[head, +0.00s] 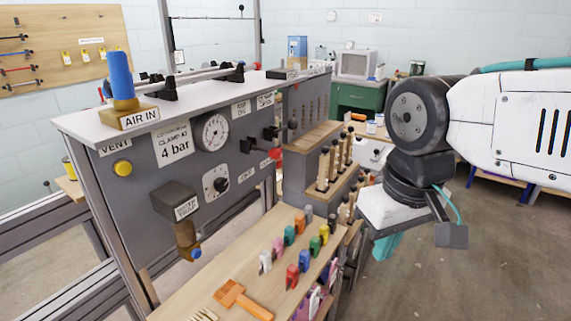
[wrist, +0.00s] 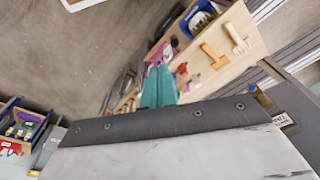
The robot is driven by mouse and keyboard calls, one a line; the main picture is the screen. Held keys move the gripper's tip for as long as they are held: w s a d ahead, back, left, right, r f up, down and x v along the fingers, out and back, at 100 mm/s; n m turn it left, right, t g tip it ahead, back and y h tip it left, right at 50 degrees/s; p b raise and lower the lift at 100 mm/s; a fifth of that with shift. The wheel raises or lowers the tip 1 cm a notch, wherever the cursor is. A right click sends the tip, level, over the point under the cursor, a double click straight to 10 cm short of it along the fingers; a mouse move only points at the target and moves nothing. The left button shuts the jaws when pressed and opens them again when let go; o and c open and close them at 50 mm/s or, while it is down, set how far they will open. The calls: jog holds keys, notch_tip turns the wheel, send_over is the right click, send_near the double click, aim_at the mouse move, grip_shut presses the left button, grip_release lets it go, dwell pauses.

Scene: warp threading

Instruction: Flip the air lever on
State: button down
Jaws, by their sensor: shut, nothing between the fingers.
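The air lever (head: 119,75) is a blue handle standing upright on a brass valve body (head: 124,104). My gripper (head: 386,246) hangs at the right of the head view, well apart from the lever. Its teal fingers are partly hidden behind my wrist. They also show in the wrist view (wrist: 158,86), together and empty. I cannot make out the lever in the wrist view.
The grey panel (head: 240,155) carries a pressure gauge (head: 212,133), a yellow vent button (head: 122,168) and a water trap (head: 185,240). Below it, a wooden shelf (head: 205,278) holds several coloured clips and an orange brush (head: 243,299). Open floor lies at the right.

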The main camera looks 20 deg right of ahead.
jog(key=w+a+f+m+y, duration=0.2)
jog(key=w+a+m+y, duration=0.25)
jog(key=w+y, duration=0.25)
jog(key=w+a+f+m+y, duration=0.1)
jog(key=w+a+m+y, duration=0.3)
jog(key=w+m+y, duration=0.25)
jog(key=w+d+f+m+t+h, duration=0.1)
jog(key=w+d+f+m+t, duration=0.2)
jog(key=w+d+m+t, duration=0.3)
jog(key=w+d+f+m+t, duration=0.4)
jog(key=w+d+m+t, duration=0.3)
jog(key=w+d+m, duration=0.1)
jog(key=w+m, duration=0.1)
jog(key=w, duration=0.1)
jog(key=shift+w+d+f+h, duration=0.25)
jog(key=shift+w+d+h, duration=0.1)
jog(key=shift+a, duration=0.1)
